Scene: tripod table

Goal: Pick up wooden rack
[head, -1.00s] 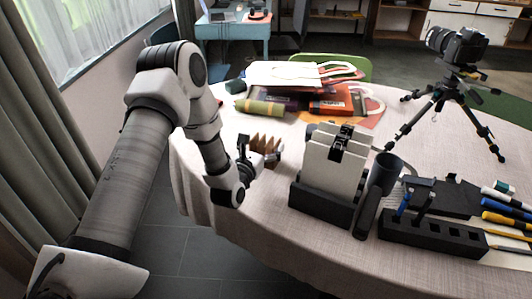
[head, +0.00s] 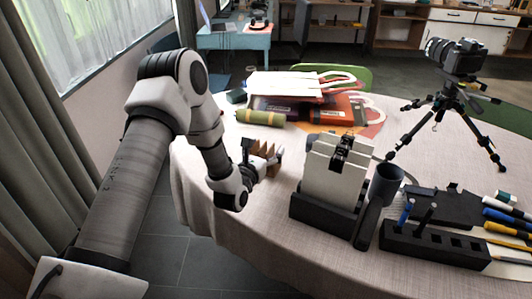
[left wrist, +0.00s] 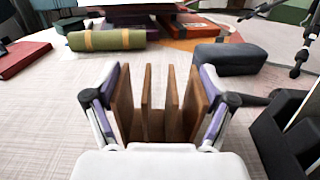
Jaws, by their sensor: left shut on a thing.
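The wooden rack (left wrist: 160,122) is a small brown piece with several upright slats. In the left wrist view it sits between the two fingers of my left gripper (left wrist: 162,108), which touch its outer slats on both sides. My left gripper (head: 262,166) is shut on the rack, which also shows in the head view (head: 264,152) near the table's left edge. The gripper hides part of the rack there, and I cannot tell whether its base is clear of the cloth. My right gripper is not in view.
The round table (head: 230,245) has a pale cloth. A black holder with white panels (head: 335,170) stands right of the rack. A green roll (head: 261,117) and bags (head: 320,85) lie behind. A camera tripod (head: 447,110), a dark cup (head: 388,180) and a pen holder (head: 440,245) are at the right.

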